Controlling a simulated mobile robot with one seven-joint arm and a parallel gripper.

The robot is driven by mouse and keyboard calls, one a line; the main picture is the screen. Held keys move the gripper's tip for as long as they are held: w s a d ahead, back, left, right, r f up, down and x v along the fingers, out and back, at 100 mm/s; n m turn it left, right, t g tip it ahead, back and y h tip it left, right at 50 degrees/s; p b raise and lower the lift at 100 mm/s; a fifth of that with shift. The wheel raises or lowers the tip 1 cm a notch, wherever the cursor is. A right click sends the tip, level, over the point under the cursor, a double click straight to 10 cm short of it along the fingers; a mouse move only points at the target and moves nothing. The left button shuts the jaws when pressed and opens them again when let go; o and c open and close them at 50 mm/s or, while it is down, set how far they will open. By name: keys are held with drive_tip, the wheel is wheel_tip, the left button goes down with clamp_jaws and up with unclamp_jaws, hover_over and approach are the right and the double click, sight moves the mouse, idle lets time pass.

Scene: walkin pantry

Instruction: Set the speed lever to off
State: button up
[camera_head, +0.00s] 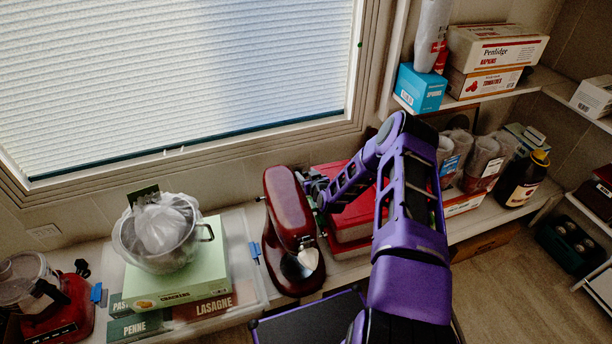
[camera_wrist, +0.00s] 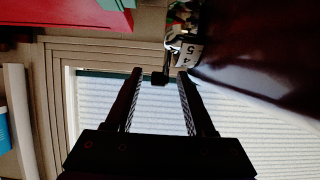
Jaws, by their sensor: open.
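A dark red stand mixer (camera_head: 286,207) stands on the counter in the head view, its head pointing toward the front. In the wrist view its glossy body (camera_wrist: 265,45) fills the upper right. A metal speed plate (camera_wrist: 187,50) with the numbers 4 and 5 shows on its side. A small black lever knob (camera_wrist: 159,79) sticks out by the plate. My gripper (camera_wrist: 160,73) is open, with the knob between its two fingertips; I cannot tell whether either finger touches it. In the head view my gripper (camera_head: 316,186) is at the mixer's right side, partly hidden by my arm.
Red boxes (camera_head: 348,225) stand close to the right of the mixer, beside my arm. To the left, a metal pot (camera_head: 160,238) sits on a green crackers box (camera_head: 180,281). A window (camera_head: 190,80) is behind. Shelves with packaged goods are at the right.

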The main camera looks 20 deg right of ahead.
drive_tip(key=shift+w+f, duration=0.1)
drive_tip(key=shift+w, duration=0.25)
drive_tip(key=shift+c, duration=0.2)
clamp_jaws()
drive_tip(key=shift+w+g, duration=0.35)
drive_tip(key=shift+g, duration=0.25)
drive_tip(key=shift+w+f+g, duration=0.25)
drive_tip(key=shift+g, duration=0.4)
drive_tip(key=shift+w+f+g, duration=0.2)
drive_tip(key=shift+f+g, duration=0.05)
drive_tip(key=shift+g, duration=0.4)
